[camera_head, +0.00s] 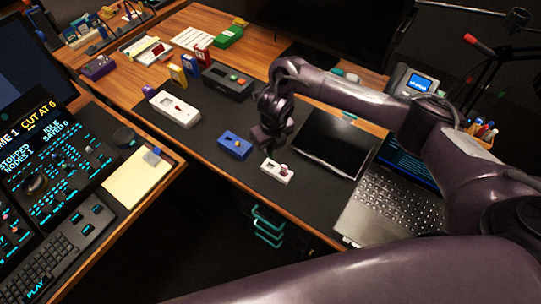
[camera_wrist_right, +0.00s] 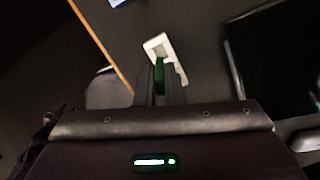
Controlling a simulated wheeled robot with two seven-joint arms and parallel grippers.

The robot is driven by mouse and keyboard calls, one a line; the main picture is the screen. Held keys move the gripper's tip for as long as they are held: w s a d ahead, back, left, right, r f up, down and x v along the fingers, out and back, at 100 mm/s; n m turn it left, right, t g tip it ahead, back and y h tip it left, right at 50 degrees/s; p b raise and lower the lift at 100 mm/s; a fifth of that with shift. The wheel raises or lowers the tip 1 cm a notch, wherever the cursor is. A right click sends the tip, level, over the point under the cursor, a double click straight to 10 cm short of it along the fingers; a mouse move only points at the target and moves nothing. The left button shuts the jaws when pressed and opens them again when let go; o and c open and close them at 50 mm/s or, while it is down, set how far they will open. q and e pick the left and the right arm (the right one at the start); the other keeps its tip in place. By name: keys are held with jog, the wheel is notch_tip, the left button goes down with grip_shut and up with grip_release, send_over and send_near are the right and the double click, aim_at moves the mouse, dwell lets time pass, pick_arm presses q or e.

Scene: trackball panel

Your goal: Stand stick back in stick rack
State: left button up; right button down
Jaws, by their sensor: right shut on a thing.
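My right gripper (camera_head: 272,140) points down over the black desk mat, just behind a small white block (camera_head: 277,171) with a dark reddish piece on top. In the right wrist view the right gripper (camera_wrist_right: 159,80) is shut on a thin green thing, probably the stick (camera_wrist_right: 159,68). The white block (camera_wrist_right: 154,42) lies beyond the fingertips there, partly hidden by them. Whether the stick touches it I cannot tell. I cannot tell for sure which holder is the stick rack. My left gripper is not in view.
A blue block (camera_head: 235,145) sits left of the white block. A larger white box (camera_head: 174,105) and a black box (camera_head: 228,82) stand farther back. A dark tablet (camera_head: 335,147) and a laptop (camera_head: 392,200) lie to the right. The mat between the blocks is bare.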

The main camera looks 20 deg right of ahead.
aim_at(270, 157)
notch_tip(270, 157, down, 5)
jog(key=shift+r, duration=0.1)
dwell(0.3)
jog(key=shift+f+b, duration=0.5)
jog(key=shift+f, duration=0.15)
jog(key=c, duration=1.5)
grip_release()
jog(key=shift+c, duration=0.2)
jog(key=shift+r, duration=0.1)
